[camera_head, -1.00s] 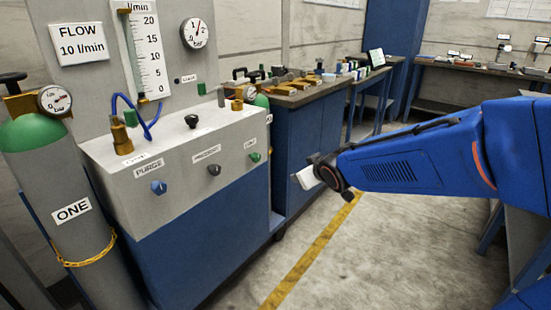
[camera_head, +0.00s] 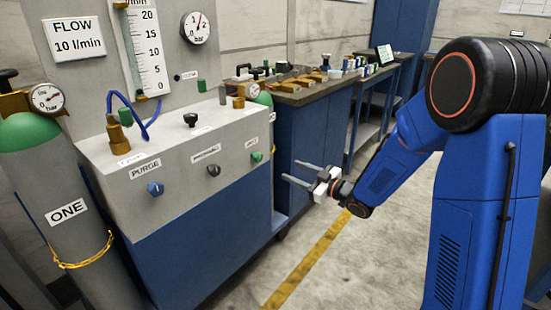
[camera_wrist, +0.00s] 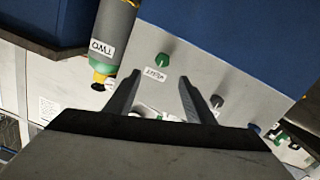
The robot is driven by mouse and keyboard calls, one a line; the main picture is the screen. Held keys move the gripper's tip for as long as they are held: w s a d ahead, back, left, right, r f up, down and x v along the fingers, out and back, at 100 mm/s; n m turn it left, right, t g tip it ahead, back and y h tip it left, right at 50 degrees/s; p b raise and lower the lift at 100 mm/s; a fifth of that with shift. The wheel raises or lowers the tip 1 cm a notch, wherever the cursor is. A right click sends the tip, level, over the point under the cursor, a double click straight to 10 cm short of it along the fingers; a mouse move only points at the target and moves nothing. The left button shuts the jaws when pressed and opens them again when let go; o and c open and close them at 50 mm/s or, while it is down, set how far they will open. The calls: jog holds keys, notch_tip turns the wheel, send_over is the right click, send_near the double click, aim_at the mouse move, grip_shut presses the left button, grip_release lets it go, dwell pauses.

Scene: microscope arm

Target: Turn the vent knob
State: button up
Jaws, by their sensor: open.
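The vent knob (camera_head: 257,156) is a small green knob at the right end of the console's sloped front, under a small label. In the wrist view the green knob (camera_wrist: 162,60) shows just beyond my fingertips, with its label upside down. My gripper (camera_head: 291,171) is open and empty, with its fingers pointing left toward the console. It is to the right of the knob and apart from it. In the wrist view my gripper (camera_wrist: 159,76) has its two fingers spread on either side of the label.
A grey pressure knob (camera_head: 213,171) and a blue purge knob (camera_head: 155,189) sit left on the same panel. A cylinder labelled TWO (camera_wrist: 114,35) is close by in the wrist view. A cluttered blue workbench (camera_head: 310,133) stands behind. The floor (camera_head: 345,265) ahead is clear.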

aim_at(260, 158)
jog(key=shift+y, duration=0.4)
jog(key=x, duration=1.1)
jog(key=f+x, duration=0.1)
jog(key=x, duration=0.5)
jog(key=shift+s, duration=0.1)
jog(key=c, duration=1.1)
jog(key=shift+o, duration=0.2)
